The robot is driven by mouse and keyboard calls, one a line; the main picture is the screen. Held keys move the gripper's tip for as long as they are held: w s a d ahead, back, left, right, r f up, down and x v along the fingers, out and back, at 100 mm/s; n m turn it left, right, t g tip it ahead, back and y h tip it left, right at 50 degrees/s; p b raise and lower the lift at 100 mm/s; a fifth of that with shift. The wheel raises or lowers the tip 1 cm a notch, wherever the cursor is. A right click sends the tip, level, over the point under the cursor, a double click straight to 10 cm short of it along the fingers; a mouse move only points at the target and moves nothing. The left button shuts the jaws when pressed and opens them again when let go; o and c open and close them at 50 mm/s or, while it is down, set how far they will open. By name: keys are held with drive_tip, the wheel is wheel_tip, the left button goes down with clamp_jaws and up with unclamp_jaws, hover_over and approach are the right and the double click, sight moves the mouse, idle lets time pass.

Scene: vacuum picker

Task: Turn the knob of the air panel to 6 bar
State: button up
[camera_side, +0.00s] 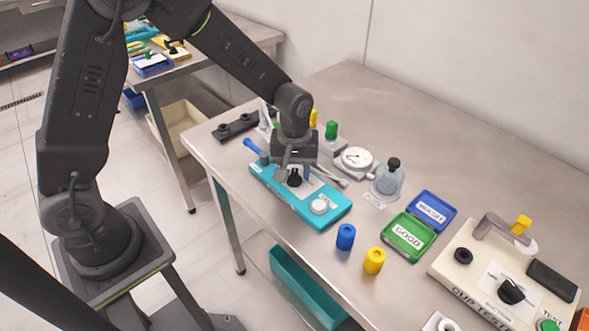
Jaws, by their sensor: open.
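A teal panel (340,212) lies on the table below my gripper; it seems to be the air panel, but its label is too small to read. A black knob (294,179) stands on it, and a round white part (319,206) sits near its right end. My gripper (293,174) points down over the knob, its jaws open with one finger on each side. I cannot tell whether the fingers touch the knob. The knob's pointer and any bar marks cannot be made out.
A white dial (356,159), a glass bottle (388,181) and a green-topped block (331,135) stand behind the panel. Blue (345,238) and yellow (374,262) cylinders stand to its right. Beyond are green (408,238) and blue (432,212) trays and a cup tester (465,285).

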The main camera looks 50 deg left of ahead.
drive_tip(key=shift+f, duration=0.2)
clamp_jaws()
idle(0.3)
